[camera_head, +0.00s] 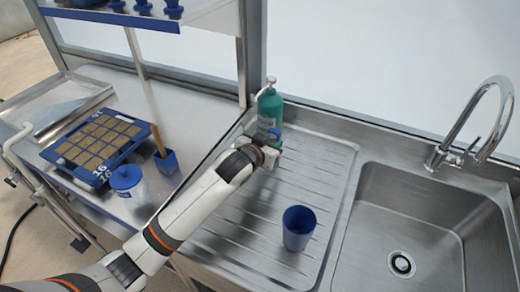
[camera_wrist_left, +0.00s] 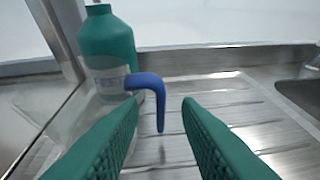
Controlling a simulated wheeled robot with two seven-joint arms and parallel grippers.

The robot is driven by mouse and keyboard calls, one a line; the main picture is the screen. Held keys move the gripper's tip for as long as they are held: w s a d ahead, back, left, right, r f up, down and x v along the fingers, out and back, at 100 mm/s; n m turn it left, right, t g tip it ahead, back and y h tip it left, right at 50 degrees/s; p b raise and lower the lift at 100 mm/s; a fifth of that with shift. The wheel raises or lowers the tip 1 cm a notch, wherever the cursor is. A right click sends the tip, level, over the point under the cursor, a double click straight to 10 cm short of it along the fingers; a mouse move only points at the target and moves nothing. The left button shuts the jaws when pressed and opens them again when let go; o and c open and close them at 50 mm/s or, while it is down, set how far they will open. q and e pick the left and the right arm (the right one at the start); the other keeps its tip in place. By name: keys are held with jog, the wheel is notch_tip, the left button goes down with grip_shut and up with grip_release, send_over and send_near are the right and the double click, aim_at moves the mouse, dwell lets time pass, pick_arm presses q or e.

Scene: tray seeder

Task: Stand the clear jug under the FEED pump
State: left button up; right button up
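A green pump bottle (camera_head: 270,108) with a white pump head stands at the back of the steel drainboard; its label is too small to read. A blue handle (camera_wrist_left: 150,84), seemingly the clear jug's, stands in front of the bottle; the see-through body is hard to make out. My left gripper (camera_head: 274,143) is at the bottle's front. In the wrist view its green fingers (camera_wrist_left: 160,112) are open, with the handle between and ahead of them. My right gripper is out of view.
A blue cup (camera_head: 298,229) stands on the drainboard, left of the sink (camera_head: 425,250) and its tap (camera_head: 480,130). A blue seed tray (camera_head: 70,165), a blue lidded pot (camera_head: 125,178) and a blue holder (camera_head: 166,161) are on the left bench.

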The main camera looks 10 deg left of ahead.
pick_arm(q)
jog(key=v, duration=0.8)
